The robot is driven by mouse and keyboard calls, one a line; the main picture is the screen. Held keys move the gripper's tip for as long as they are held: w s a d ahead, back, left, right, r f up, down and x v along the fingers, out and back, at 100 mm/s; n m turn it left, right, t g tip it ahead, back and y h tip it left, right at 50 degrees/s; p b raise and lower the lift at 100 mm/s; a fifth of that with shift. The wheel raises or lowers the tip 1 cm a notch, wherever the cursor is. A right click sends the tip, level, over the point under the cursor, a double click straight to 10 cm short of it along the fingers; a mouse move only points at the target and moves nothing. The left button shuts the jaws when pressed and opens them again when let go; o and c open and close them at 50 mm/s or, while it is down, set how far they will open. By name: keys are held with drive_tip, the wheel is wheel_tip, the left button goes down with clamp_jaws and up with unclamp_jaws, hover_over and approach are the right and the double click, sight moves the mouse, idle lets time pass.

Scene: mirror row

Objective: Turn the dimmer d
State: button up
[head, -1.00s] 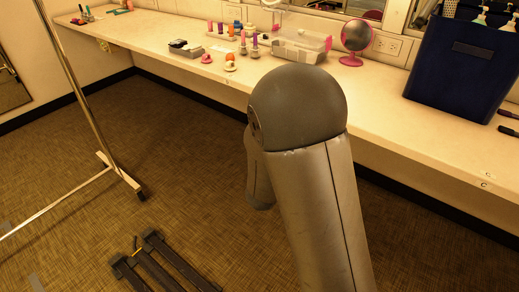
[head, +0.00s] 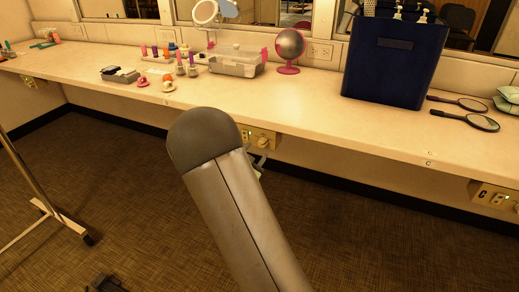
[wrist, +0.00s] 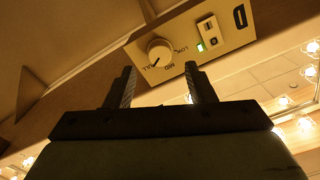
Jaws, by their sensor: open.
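The same knob (head: 263,141) shows under the counter edge in the head view. I cannot read a letter naming this dimmer. My gripper (wrist: 158,70) is open, its two fingers apart on either side below the knob, with nothing between them. The knob appears beyond the fingertips, apart from them. In the head view my arm hides part of the panel and most of the gripper.
A green-lit switch (wrist: 201,47) is beside the knob. The counter (head: 330,118) runs above the panel and holds a blue bin (head: 395,65), a pink mirror (head: 289,48) and a clear box (head: 237,64). Another panel (head: 497,197) marked C is at right. A rack (head: 35,185) stands left.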

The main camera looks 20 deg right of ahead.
sight(261, 144)
drive_tip(key=shift+x, duration=2.15)
drive_tip(key=c, duration=1)
drive_tip(key=shift+o, duration=0.2)
drive_tip(key=n+p, duration=0.1)
drive_tip(key=n, duration=0.1)
drive_tip(key=shift+r+n+p, duration=0.15)
drive_tip(key=shift+n+p, duration=0.15)
drive_tip(key=shift+n, duration=0.1)
drive_tip(key=n+p, duration=0.2)
drive_tip(key=n, duration=0.1)
drive_tip(key=shift+n, duration=0.4)
drive_tip(key=n+p, duration=0.3)
drive_tip(key=n, duration=0.2)
drive_tip(key=shift+w, duration=0.1)
drive_tip(key=shift+f, duration=0.2)
